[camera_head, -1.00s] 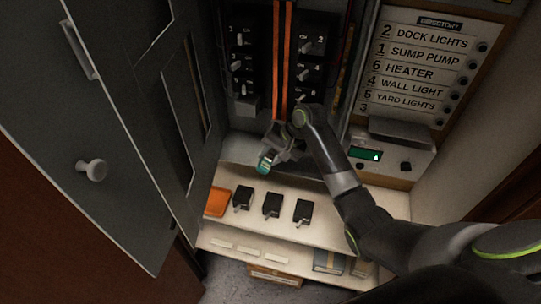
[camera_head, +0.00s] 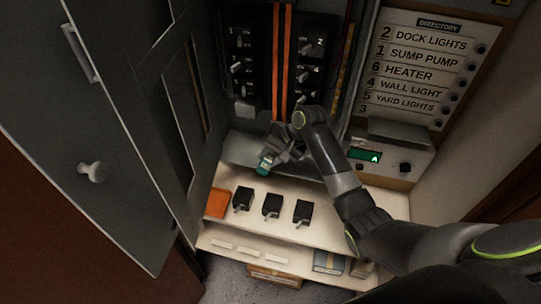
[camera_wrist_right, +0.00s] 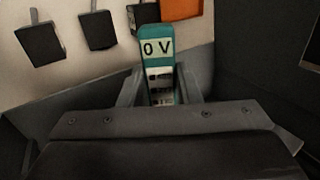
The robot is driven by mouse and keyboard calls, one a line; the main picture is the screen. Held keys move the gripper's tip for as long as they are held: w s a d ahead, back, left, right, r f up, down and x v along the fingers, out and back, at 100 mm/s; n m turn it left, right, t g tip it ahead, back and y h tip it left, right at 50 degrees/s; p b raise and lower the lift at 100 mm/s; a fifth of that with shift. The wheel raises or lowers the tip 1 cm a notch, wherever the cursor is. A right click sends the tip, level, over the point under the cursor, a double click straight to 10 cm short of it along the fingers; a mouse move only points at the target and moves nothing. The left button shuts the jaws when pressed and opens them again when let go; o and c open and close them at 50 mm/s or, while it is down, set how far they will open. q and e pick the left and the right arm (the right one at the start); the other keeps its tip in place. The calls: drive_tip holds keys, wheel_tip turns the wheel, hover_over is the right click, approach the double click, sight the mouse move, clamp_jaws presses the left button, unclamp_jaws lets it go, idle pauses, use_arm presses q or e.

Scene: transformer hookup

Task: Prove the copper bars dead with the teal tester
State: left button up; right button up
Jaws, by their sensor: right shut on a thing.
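My right gripper (camera_head: 277,152) is shut on the teal tester (camera_head: 265,161), below the breaker panel and above the pale shelf. In the right wrist view the tester (camera_wrist_right: 149,62) stands between the two fingers and its display reads "0 V". Two long copper bars (camera_head: 282,60) run upright between the breaker columns. Their lower ends lie close to my right arm, and I cannot tell whether the tester touches them. My left gripper is not in view.
Several black breakers (camera_head: 271,205) and an orange block (camera_head: 218,202) sit on the shelf (camera_head: 330,215). The grey cabinet door (camera_head: 95,120) stands open at left. A directory board (camera_head: 418,65) and a small green display (camera_head: 364,156) are at right.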

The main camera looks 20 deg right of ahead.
sight(264, 175)
drive_tip(key=shift+r+p, duration=0.1)
drive_tip(key=shift+p, duration=0.25)
idle(1.0)
drive_tip(key=s+a+p, duration=0.1)
drive_tip(key=p, duration=0.1)
drive_tip(key=shift+s+r+p, duration=0.1)
drive_tip(key=shift+s+p, duration=0.2)
drive_tip(key=shift+s, duration=0.05)
drive_tip(key=shift+s+a, duration=0.75)
drive_tip(key=shift+s, duration=0.25)
drive_tip(key=shift+s+a, duration=0.7)
drive_tip(key=shift+s, duration=0.3)
drive_tip(key=shift+f, duration=0.2)
